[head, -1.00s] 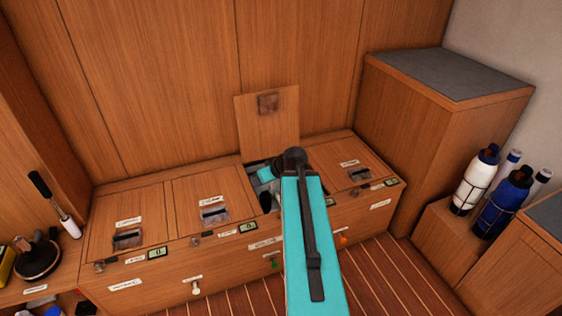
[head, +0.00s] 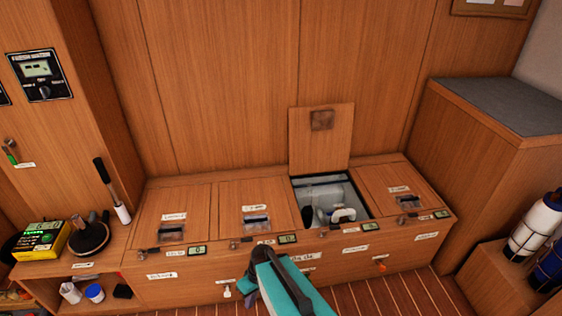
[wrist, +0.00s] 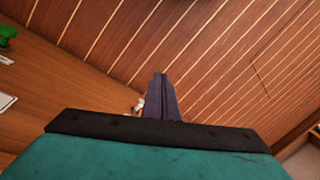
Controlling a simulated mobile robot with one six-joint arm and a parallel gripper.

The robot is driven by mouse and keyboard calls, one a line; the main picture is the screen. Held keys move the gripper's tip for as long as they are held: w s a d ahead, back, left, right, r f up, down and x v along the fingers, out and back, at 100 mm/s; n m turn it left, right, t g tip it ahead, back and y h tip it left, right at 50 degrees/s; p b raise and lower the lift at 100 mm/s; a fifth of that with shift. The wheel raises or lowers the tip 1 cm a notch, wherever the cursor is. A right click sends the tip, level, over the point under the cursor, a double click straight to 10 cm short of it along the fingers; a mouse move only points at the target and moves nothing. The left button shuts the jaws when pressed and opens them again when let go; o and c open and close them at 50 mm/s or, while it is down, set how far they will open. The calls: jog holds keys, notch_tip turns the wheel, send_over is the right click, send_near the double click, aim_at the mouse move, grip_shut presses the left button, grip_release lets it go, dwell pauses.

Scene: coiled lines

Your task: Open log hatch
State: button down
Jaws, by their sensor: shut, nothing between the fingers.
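A wooden bench holds a row of square hatches. One hatch lid (head: 321,139) stands upright against the back panel, over an open compartment (head: 330,200) with grey and white items inside. The left lid (head: 172,217), the second lid (head: 257,207) and the right lid (head: 407,187) lie closed, each with a recessed metal latch and a label. The labels are too small to read, so I cannot tell which is the log hatch. My gripper (wrist: 161,95) is shut and empty in the wrist view, above the striped floor. In the head view my teal arm is in front of the bench.
Small displays, one of them a left display (head: 198,250), and latches line the bench's front edge. A white knob (head: 227,291) sticks out of the front face. A grey-topped cabinet (head: 500,100) stands right, with bottles (head: 537,225) beside it. A shelf with a yellow device (head: 42,240) is left.

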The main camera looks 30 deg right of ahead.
jog(key=s+a+f+m+g+h, duration=0.1)
jog(key=s+f, duration=0.3)
jog(key=s, duration=0.4)
jog(key=s+f+m+g+h, duration=0.1)
jog(key=s+f+g+h, duration=0.1)
jog(key=s+f, duration=0.3)
jog(key=shift+s+a+g, duration=0.4)
jog(key=shift+s+g, duration=0.4)
jog(key=shift+s, duration=1.05)
